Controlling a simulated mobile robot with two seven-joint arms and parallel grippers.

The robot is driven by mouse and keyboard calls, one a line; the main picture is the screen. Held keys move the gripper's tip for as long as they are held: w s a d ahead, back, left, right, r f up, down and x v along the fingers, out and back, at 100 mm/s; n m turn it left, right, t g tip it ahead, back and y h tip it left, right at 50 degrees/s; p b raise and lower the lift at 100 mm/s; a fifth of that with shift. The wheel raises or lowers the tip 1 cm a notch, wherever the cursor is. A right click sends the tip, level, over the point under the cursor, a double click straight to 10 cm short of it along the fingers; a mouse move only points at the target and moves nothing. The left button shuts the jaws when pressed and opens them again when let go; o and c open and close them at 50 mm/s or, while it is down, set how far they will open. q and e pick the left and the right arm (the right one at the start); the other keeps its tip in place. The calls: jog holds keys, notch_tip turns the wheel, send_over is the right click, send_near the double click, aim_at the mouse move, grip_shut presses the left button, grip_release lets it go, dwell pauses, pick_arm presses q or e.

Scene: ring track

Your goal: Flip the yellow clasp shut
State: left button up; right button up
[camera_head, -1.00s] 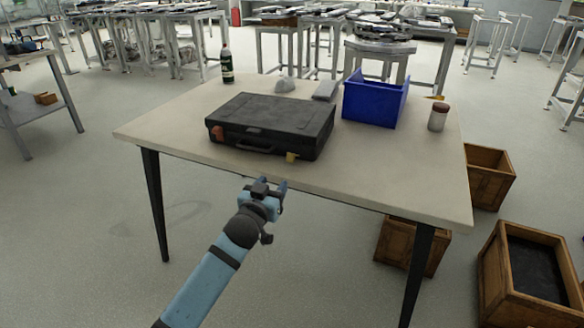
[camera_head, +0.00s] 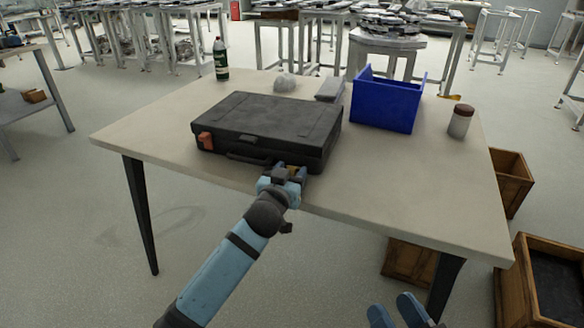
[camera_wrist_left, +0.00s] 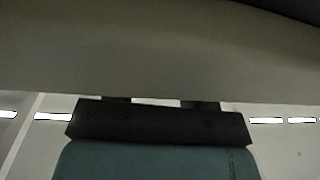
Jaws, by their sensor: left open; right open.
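A black case (camera_head: 265,122) lies closed on the table, its handle side toward me. The yellow clasp (camera_head: 296,171) is at the right of its front side, partly hidden by my left gripper, so I cannot tell its angle. My left gripper (camera_head: 287,172) is open, with its fingers at the clasp; contact is unclear. In the left wrist view its dark body (camera_wrist_left: 158,122) shows below a pale band, and the clasp does not show. My right gripper (camera_head: 397,312) is open and empty at the bottom, in front of the table.
An orange-red clasp (camera_head: 206,140) is at the case's front left. A blue bin (camera_head: 385,105), a jar (camera_head: 460,122), a bottle (camera_head: 220,60) and grey lumps (camera_head: 285,82) stand on the table (camera_head: 420,185). Wooden crates (camera_head: 545,285) stand on the floor at the right.

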pick_arm(q)
jog(key=shift+w+d+r, duration=0.1)
grip_shut()
jog(key=shift+r+p, duration=0.15)
jog(key=shift+p, duration=0.25)
